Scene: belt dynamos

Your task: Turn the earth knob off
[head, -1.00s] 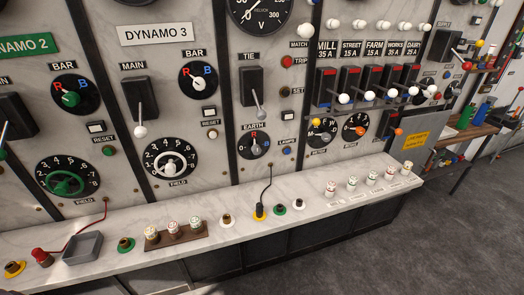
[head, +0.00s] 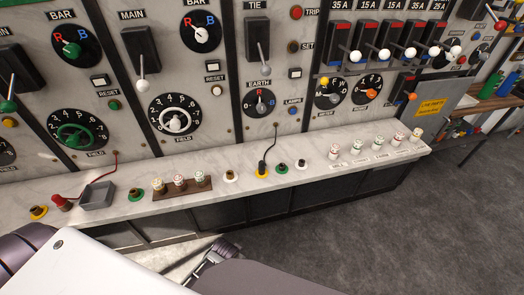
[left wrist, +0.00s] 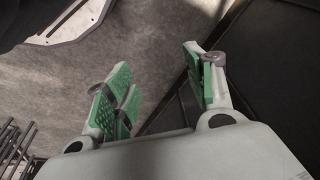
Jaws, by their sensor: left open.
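The earth knob (head: 259,103) is a small grey knob on a round black dial, under the EARTH label on the marble panel. Its dial has a red R at the top, a 0 at the left and a blue B at the right. The pointer's exact setting is too small to read surely. My left gripper (left wrist: 163,92) is open and empty in the left wrist view, with green pads apart above the grey floor. It is well away from the knob. My right gripper cannot be made out.
A marble ledge (head: 325,180) juts out below the panel. A black plug with a cord (head: 262,168) stands on it below the knob, among several coloured sockets. The tie lever (head: 263,50) hangs just above the dial. Open floor (head: 420,240) lies at the right.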

